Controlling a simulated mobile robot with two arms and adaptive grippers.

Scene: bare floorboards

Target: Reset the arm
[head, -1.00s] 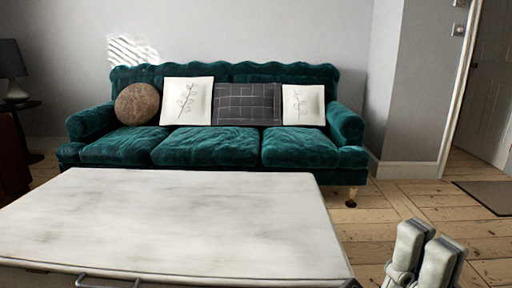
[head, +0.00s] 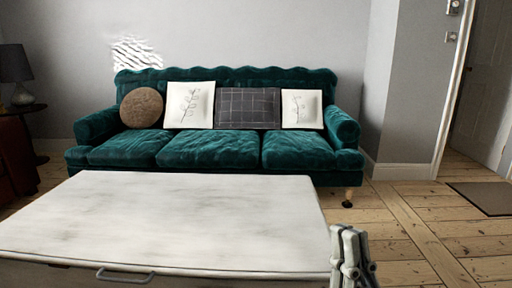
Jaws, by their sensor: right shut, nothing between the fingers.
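My right gripper (head: 347,236) shows at the bottom of the head view, right of the middle. Its fingers point up and are together, with nothing between them. It is beside the right front corner of the pale table in the picture; whether it touches the table I cannot tell. My left gripper is not in view.
The white-topped table (head: 170,215) with a drawer handle fills the lower left. A green sofa (head: 212,150) with several cushions stands behind it. Bare floorboards (head: 425,235) lie clear to the right, with a dark mat (head: 483,198) near the door (head: 487,90).

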